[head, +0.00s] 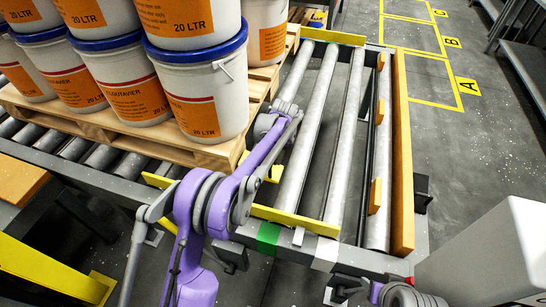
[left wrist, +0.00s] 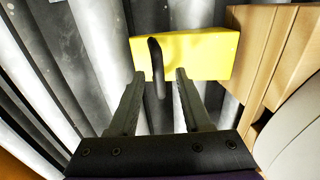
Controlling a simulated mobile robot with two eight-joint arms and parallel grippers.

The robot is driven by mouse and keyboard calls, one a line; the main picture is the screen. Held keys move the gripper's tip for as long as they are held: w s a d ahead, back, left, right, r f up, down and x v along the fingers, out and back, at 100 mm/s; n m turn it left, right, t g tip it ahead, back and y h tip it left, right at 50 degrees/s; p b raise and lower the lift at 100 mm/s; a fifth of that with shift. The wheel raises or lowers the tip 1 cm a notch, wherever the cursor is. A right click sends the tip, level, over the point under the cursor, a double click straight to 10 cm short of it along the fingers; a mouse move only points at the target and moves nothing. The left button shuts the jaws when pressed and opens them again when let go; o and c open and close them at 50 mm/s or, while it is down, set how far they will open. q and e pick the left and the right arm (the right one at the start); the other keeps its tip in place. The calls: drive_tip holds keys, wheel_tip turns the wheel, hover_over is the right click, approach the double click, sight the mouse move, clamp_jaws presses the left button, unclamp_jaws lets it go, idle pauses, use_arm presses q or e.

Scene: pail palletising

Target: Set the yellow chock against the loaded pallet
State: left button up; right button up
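The yellow chock (left wrist: 205,55) lies on the rollers in the left wrist view, with a black upright handle (left wrist: 154,52). Its right end meets or nearly meets the wooden pallet (left wrist: 262,50); I cannot tell if they touch. My left gripper (left wrist: 160,75) is open, one finger on each side of the handle, with visible gaps. In the head view, the pallet (head: 215,152) carries white pails (head: 215,95) with blue lids and orange labels. A small yellow part beside it (head: 276,173) looks like the chock, mostly hidden by my left arm.
Bare rollers (head: 310,125) lie right of the pallet, bounded by an orange rail (head: 401,150). A yellow bar (head: 290,220) edges the near side. A pale box (head: 490,250) stands at lower right. Floor bays marked A, B and C are empty.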

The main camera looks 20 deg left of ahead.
use_arm(q)
drive_tip(key=shift+r, duration=0.1)
wheel_tip(320, 180, up, 12)
drive_tip(key=d+p, duration=0.1)
drive_tip(key=d, duration=0.1)
drive_tip(key=s+a+r+t, duration=0.1)
drive_tip(key=s+r, duration=0.4)
drive_tip(key=s, duration=0.3)
drive_tip(key=s+f+t+h, duration=0.1)
drive_tip(key=s+f+t, duration=0.1)
drive_tip(key=s, duration=1.2)
drive_tip(key=s+a+f+t, duration=0.1)
drive_tip(key=s+f, duration=0.3)
drive_tip(key=s, duration=1.1)
drive_tip(key=shift+s+a+f+t+h, duration=0.2)
drive_tip(key=shift+a+f+t+h, duration=0.1)
drive_tip(key=shift+f+t+h, duration=0.1)
